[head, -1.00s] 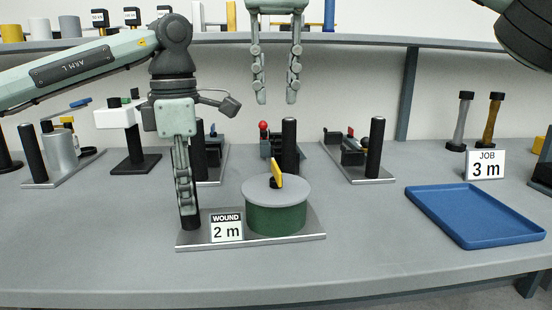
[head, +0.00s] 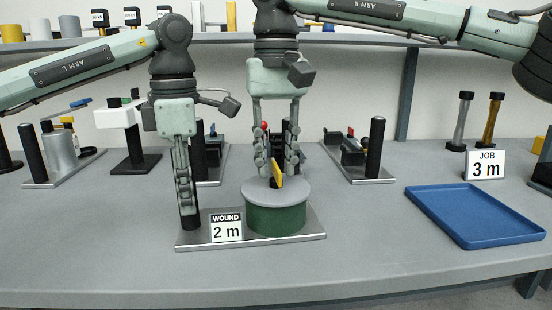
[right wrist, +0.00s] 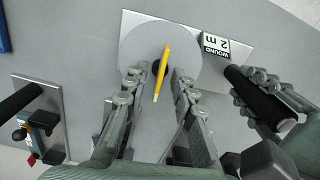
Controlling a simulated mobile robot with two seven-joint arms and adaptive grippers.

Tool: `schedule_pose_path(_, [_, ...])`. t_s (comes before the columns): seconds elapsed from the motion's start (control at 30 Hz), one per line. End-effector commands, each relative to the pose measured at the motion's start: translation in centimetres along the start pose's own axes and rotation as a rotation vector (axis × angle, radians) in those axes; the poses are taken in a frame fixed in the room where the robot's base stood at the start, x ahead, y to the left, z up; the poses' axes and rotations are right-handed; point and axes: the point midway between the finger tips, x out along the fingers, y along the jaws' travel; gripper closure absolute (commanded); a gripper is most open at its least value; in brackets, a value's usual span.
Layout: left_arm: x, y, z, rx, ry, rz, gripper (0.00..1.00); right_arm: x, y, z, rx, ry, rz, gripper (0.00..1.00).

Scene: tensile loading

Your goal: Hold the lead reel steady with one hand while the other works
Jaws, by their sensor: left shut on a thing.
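The lead reel (head: 275,217) is a green drum with a grey disc top and a yellow crank (head: 277,176). It stands on a metal base plate (head: 310,222) with a black post (head: 191,223) and a sign (head: 227,228) reading WOUND 2 m. My left gripper (head: 187,208) points down and is shut on the black post. My right gripper (head: 278,170) points down just above the reel, open, its fingers on either side of the crank. In the right wrist view the crank (right wrist: 161,72) shows between the spread fingertips (right wrist: 157,82), apparently untouched.
A blue tray (head: 474,238) lies on the right of the bench, with a JOB 3 m sign (head: 485,165) behind it. Other fixtures with black posts (head: 375,147) stand behind the reel. The bench front is clear. A shelf (head: 350,41) runs across the back.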

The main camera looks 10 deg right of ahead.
Motion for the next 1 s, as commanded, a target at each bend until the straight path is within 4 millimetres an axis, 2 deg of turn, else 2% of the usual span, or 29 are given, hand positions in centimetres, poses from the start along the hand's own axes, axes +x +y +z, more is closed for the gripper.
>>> schedule_pose_path(0.27, [-0.02, 0.01, -0.01, 0.000, 0.000, 0.000, 1.00, 0.22, 0.04, -0.01, 0.001, 0.000, 0.000, 0.74])
schedule_pose_path(0.5, [-0.02, 0.02, -0.01, 0.000, 0.000, 0.001, 1.00, 0.19, 0.03, -0.01, 0.001, 0.000, 0.000, 1.00])
schedule_pose_path(1.0, [-0.02, 0.03, -0.03, -0.001, 0.000, 0.000, 1.00, 0.21, 0.01, 0.00, 0.042, -0.001, -0.001, 1.00])
